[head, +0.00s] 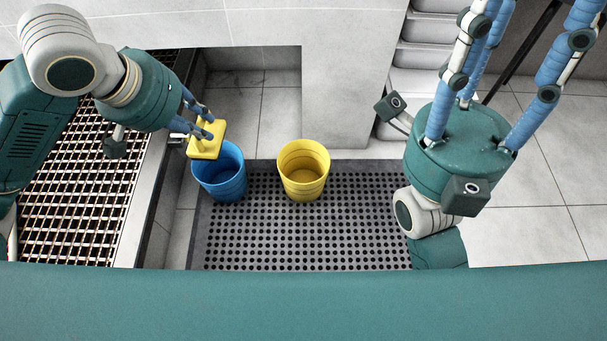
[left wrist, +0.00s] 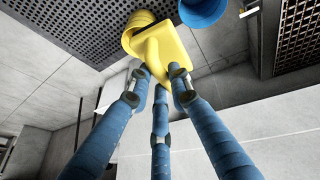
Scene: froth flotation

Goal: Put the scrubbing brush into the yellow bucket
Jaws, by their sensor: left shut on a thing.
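The yellow scrubbing brush (head: 207,142) is held by my left gripper (head: 200,121), which is shut on it. In the head view the brush overlaps the upper left rim of the blue bucket, left of the yellow bucket (head: 304,172). The yellow bucket stands upright, and its inside looks empty. In the left wrist view the brush (left wrist: 163,52) is between the blue fingertips and partly covers the yellow bucket (left wrist: 138,20). My right gripper (head: 500,60) is at the upper right of the head view, its fingers pointing up out of the picture. Its fingertips are hidden.
A blue bucket (head: 222,184) stands left of the yellow one on the dark perforated mat (head: 330,235). A metal grating (head: 75,190) with a pale edge is at left. A grey block (head: 350,85) rises behind the buckets. The mat's front is clear.

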